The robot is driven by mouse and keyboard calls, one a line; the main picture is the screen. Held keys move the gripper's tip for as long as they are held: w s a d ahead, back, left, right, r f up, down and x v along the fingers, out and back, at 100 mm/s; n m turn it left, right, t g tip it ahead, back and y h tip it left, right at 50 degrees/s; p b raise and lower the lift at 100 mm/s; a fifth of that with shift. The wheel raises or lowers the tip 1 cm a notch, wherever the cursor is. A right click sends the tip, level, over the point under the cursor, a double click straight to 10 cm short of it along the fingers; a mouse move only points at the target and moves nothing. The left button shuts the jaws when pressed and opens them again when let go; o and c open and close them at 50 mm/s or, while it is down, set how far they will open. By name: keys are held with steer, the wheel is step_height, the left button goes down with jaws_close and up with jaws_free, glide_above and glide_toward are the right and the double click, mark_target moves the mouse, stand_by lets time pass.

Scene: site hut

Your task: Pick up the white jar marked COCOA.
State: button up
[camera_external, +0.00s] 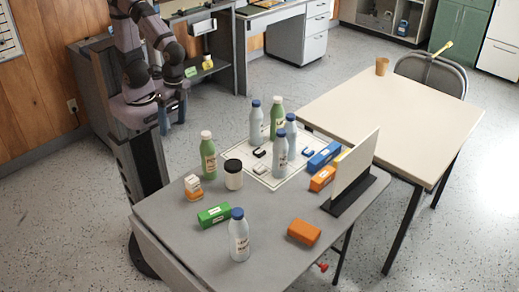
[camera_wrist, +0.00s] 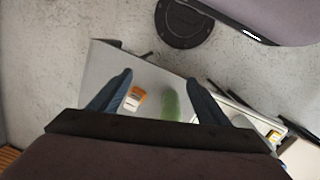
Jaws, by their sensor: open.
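A white jar (camera_external: 233,178) with a black lid stands upright on the grey table, near its middle. Its marking is too small to read, and I cannot make the jar out in the wrist view. My gripper (camera_external: 173,112) is open and empty, raised beyond the table's far left side, up and to the left of the jar. In the wrist view its two dark blue fingers (camera_wrist: 160,78) are spread apart. A small white-and-orange item (camera_external: 193,187) stands left of the jar; it also shows in the wrist view (camera_wrist: 133,98).
A green bottle (camera_external: 208,155) stands close behind the jar's left side. Several bottles stand on or near a white marked sheet (camera_external: 262,180) to the right. A green box (camera_external: 214,215) and white bottle (camera_external: 239,237) are in front. An upright panel (camera_external: 355,170) stands at right.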

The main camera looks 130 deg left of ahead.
steer(key=w+a+n+t+h+b, duration=0.1)
steer(key=w+a+n+t+h, duration=0.1)
steer(key=n, duration=0.4)
steer(key=w+a+n+t+h+b, duration=0.2)
steer(key=w+n+h, duration=0.2)
steer(key=w+n, duration=0.2)
steer(key=w+a+n+t+h+b, duration=0.1)
steer(key=w+a+n+t+h, duration=0.1)
steer(key=n, duration=0.4)
steer(key=shift+w+a+f+n+h, duration=0.15)
steer(key=shift+w+h, duration=0.1)
steer(key=shift+w, duration=0.25)
steer(key=shift+w+a+f+n+h, duration=0.15)
steer(key=shift+w+h, duration=0.1)
steer(key=shift+w, duration=0.25)
steer(key=w+a+r+n+t+b, duration=0.1)
steer(key=w+a+n+t, duration=0.2)
steer(key=a+n+t, duration=0.3)
glide_toward(234, 172)
step_height(234, 172, down, 4)
steer(key=shift+s+a+r+m+g, duration=0.2)
steer(key=shift+r+m+g, duration=0.1)
steer(key=shift+g, duration=0.1)
steer(key=shift+p+x, duration=0.5)
steer(key=shift+x, duration=1.05)
steer(key=shift+p+x, duration=0.65)
steer(key=shift+x, duration=1.45)
